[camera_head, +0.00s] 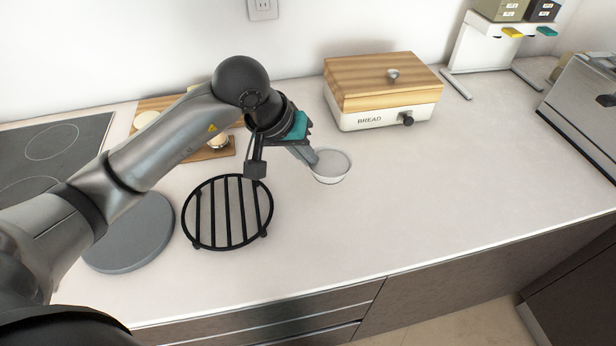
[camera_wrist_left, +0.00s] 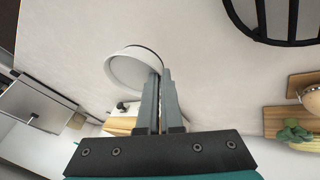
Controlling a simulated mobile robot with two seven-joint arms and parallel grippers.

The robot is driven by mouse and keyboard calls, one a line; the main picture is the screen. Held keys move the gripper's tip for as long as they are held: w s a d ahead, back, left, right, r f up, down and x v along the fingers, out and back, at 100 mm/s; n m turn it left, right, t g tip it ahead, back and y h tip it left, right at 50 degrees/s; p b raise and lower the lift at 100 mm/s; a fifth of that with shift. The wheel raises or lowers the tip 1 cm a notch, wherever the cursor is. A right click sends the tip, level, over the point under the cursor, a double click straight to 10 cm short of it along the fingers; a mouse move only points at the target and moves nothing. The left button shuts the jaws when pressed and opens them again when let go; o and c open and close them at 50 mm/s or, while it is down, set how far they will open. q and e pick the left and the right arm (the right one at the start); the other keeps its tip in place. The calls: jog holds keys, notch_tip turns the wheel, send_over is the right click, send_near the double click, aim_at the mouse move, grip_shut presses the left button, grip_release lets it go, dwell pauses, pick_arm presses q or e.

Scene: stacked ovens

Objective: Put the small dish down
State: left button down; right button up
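The small dish (camera_head: 331,167) is a round white bowl. In the head view it is right of the black rack, in front of the bread box. My left gripper (camera_head: 312,158) reaches it from the upper left, fingertips at its rim. In the left wrist view the fingers (camera_wrist_left: 160,78) are close together and pinch the near edge of the dish (camera_wrist_left: 128,68). The dish looks about upright, at or just above the counter; I cannot tell if its base touches. My right gripper is in neither view.
A black round rack (camera_head: 228,212) and a grey round plate (camera_head: 130,235) lie left of the dish. The bread box (camera_head: 375,120) stands behind it. A wooden board (camera_head: 215,152) is partly behind my arm. The counter (camera_head: 430,190) right of the dish is clear.

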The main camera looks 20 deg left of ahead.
pick_arm(q)
jog(key=shift+w+f, duration=0.1)
jog(key=shift+f, duration=2.75)
jog(key=shift+f+b, duration=0.1)
jog(key=shift+b, duration=0.3)
jog(key=shift+f, duration=0.1)
jog(key=c, duration=1.1)
grip_release()
jog(key=shift+r, duration=0.35)
jog(key=p+v, duration=0.1)
jog(key=v, duration=1)
jog(key=shift+s+a+r, duration=0.1)
jog(key=shift+s+r, duration=0.15)
jog(key=shift+r, duration=0.05)
